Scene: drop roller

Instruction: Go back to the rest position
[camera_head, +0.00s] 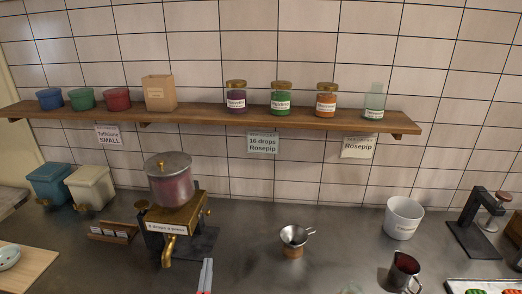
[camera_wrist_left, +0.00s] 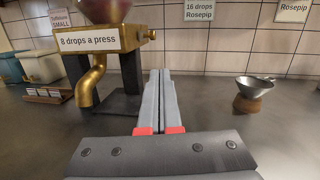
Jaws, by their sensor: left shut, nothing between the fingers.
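My left gripper (camera_head: 207,272) shows at the bottom middle of the head view, its fingers pointing away over the counter. In the left wrist view its two grey fingers (camera_wrist_left: 160,80) are together with nothing between them. It is just right of and in front of the drop dispenser (camera_head: 172,192), apart from it. The dispenser has a lidded reddish jar, a brass spout and a label "8 drops a press"; its spout also shows in the left wrist view (camera_wrist_left: 91,82). My right gripper is in neither view.
A metal cup on a wooden base (camera_head: 293,240) stands right of the gripper. A white bucket (camera_head: 404,218), a dark metal jug (camera_head: 403,272) and a black press stand (camera_head: 475,225) are at the right. A wooden shelf (camera_head: 210,116) holds jars and bowls. The middle counter is largely clear.

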